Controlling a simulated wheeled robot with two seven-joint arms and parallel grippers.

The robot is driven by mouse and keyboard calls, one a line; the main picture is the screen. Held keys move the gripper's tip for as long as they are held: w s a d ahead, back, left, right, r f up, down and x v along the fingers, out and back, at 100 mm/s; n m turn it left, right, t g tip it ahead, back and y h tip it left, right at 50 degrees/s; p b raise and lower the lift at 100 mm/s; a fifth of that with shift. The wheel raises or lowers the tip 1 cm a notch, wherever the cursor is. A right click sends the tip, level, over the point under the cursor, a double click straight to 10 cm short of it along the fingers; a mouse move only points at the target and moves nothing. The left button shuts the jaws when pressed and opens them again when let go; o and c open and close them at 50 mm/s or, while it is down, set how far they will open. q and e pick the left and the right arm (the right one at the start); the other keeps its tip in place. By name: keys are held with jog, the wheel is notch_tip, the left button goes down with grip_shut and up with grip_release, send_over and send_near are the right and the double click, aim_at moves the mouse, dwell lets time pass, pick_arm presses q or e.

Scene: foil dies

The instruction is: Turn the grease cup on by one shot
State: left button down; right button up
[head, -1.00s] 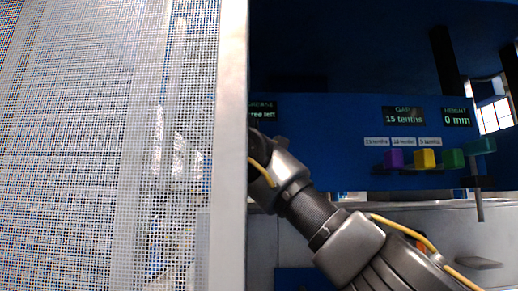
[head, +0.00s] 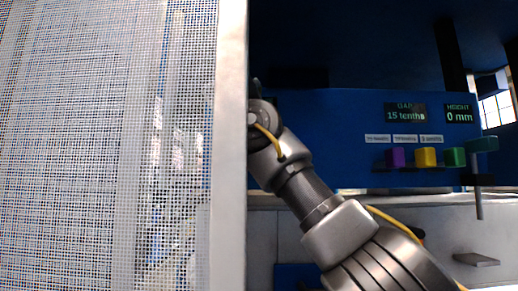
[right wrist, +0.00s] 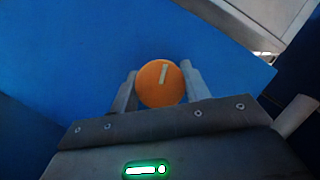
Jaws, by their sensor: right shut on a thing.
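The grease cup's cap is most likely the round orange knob (right wrist: 154,90) with a pale line mark, seen in the right wrist view against a blue panel. My right gripper (right wrist: 158,88) has a finger on each side of the knob and is shut on it. The pale mark stands near upright, leaning slightly right. In the head view my right arm reaches in from the lower right, and its gripper and the knob are hidden behind the mesh guard's frame. My left gripper is not in view.
A mesh guard (head: 110,140) with a pale upright frame fills the left of the head view. Purple (head: 396,158), yellow (head: 427,157) and green (head: 454,157) blocks sit on the blue machine under a display (head: 405,113) reading 15 tenths. A display (head: 458,113) reads 0 mm.

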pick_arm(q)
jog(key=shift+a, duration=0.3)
pick_arm(e)
jog(key=shift+f+m+y, duration=0.15)
jog(key=shift+m+y, duration=0.45)
jog(key=shift+m, duration=0.2)
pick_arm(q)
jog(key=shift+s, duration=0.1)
pick_arm(e)
jog(key=o, duration=1)
